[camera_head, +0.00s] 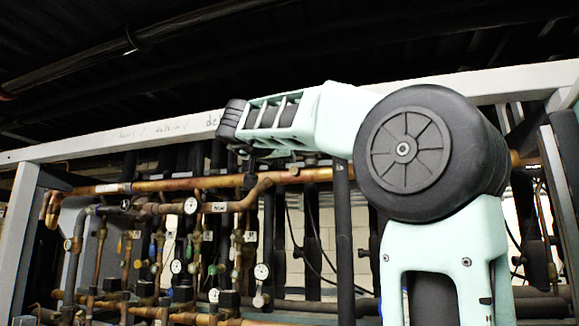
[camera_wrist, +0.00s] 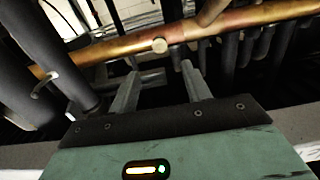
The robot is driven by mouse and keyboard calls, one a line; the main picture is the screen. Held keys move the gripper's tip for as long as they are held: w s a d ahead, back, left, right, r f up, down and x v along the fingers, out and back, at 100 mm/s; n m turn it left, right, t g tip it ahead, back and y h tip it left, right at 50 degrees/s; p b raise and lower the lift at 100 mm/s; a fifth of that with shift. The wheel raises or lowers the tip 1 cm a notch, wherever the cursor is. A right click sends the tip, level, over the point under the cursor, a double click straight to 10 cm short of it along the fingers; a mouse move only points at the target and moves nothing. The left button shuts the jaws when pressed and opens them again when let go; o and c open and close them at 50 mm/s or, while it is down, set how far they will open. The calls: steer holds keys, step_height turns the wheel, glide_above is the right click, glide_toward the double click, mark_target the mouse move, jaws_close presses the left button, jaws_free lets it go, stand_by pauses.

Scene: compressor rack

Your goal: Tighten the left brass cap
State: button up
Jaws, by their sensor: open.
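In the head view, my arm reaches left along the upper copper pipe (camera_head: 200,183); the fingers and the cap cannot be made out there.
Dark insulated pipes (camera_wrist: 45,62) stand close at the left of the wrist view. A pale frame beam (camera_head: 120,137) crosses above the pipes in the head view. Several gauges (camera_head: 262,271) and valves crowd the lower left of the rack.

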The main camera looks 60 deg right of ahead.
mark_target(293, 170)
steer(key=p+x, duration=0.2)
steer(key=x, duration=0.9)
steer(key=shift+p, duration=0.3)
steer(key=c, duration=1)
